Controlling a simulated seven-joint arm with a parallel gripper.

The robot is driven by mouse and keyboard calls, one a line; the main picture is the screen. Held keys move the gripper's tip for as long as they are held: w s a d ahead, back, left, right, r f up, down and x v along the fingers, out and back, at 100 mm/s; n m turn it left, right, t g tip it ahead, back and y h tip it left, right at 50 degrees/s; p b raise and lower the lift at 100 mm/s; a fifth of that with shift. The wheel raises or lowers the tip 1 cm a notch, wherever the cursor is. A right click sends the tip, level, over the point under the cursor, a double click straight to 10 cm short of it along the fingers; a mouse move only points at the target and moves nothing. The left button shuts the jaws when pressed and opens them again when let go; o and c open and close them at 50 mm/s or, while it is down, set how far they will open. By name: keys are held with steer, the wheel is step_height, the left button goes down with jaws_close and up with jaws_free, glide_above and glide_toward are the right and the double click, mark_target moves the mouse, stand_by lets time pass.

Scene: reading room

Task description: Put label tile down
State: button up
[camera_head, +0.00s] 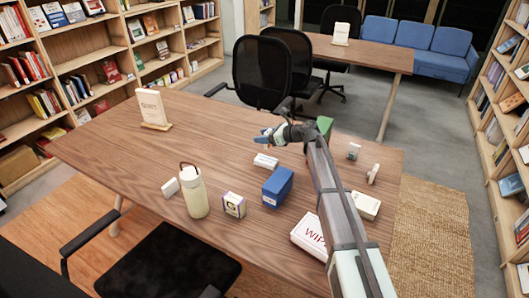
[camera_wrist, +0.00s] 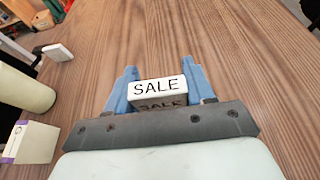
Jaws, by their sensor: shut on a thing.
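The label tile (camera_wrist: 157,88) is a small white block with the black word SALE on its face. In the wrist view it sits between the two blue fingers of my gripper (camera_wrist: 160,76), which is shut on it. In the camera_head view my gripper (camera_head: 268,136) is over the wooden table (camera_head: 110,150), near its middle and towards the far side. The tile cannot be made out for sure in that view. I cannot tell whether it touches the tabletop.
A white block (camera_head: 266,161), a blue box (camera_head: 278,187), a purple-and-white box (camera_head: 234,204) and a cream bottle (camera_head: 194,192) stand on the near side. A cream sign (camera_head: 152,107) stands at the left. The tabletop between sign and gripper is clear. A black chair (camera_head: 262,72) is behind.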

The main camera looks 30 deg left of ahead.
steer(key=shift+f, duration=3.4)
steer(key=shift+f, duration=0.15)
steer(key=o, duration=1)
steer(key=shift+o, duration=0.2)
steer(key=shift+d+r, duration=0.25)
steer(key=v, duration=1.1)
steer(key=shift+d, duration=0.3)
